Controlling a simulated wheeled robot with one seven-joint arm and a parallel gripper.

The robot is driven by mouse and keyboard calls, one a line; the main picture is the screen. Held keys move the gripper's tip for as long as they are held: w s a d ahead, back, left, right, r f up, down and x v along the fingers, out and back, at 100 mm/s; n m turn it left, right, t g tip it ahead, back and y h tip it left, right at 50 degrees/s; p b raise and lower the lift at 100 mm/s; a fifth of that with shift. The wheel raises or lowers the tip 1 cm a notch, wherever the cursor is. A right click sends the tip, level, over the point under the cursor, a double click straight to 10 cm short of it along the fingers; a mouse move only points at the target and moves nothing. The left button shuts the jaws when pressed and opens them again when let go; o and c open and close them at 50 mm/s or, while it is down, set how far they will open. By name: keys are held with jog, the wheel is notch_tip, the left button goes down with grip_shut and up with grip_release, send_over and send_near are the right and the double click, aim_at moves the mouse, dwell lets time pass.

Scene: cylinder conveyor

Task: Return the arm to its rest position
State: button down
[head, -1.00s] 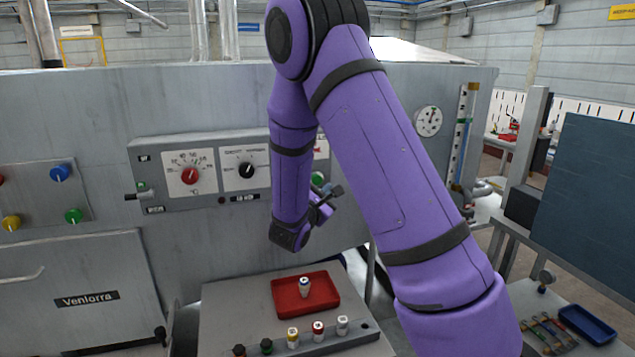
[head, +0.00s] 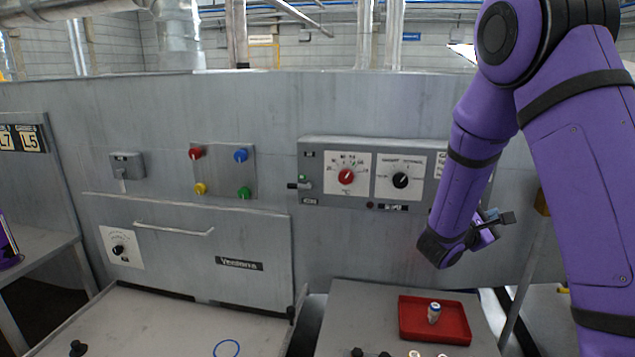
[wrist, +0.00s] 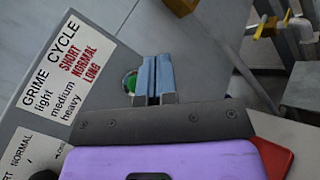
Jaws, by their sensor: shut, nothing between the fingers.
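My purple arm (head: 585,170) stands at the right of the head view, bent at the elbow. My gripper (head: 503,216) points to the right, in front of the grey machine. In the wrist view my gripper (wrist: 153,78) has its two blue-grey fingers together, with nothing between them. A green button (wrist: 130,82) shows behind the fingers on the panel; I cannot tell whether they touch it.
A red tray (head: 462,338) holding a white and blue cylinder (head: 434,313) lies on the table (head: 350,312) below my arm. Several vials line the table's front. A control panel (head: 366,175) and a four-button panel (head: 222,170) are on the machine. A yellow part (wrist: 270,28) shows in the wrist view.

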jog(key=s+r+m+g+y, duration=0.3)
jog(key=s+r+m+g, duration=0.15)
jog(key=s, duration=0.35)
jog(key=s+r+m+g+y, duration=0.25)
jog(key=s+m+g, duration=0.2)
jog(key=s, duration=0.45)
jog(key=s+a+r+m+t+y, duration=0.3)
jog(key=s+a+y, duration=0.3)
jog(key=s+a, duration=0.1)
jog(key=s+a+r+m+t+y, duration=0.3)
jog(key=s+a+y, duration=0.3)
jog(key=s+a, duration=0.1)
jog(key=shift+a+r+t, duration=0.2)
jog(key=shift+a+t, duration=0.1)
jog(key=shift+a, duration=0.3)
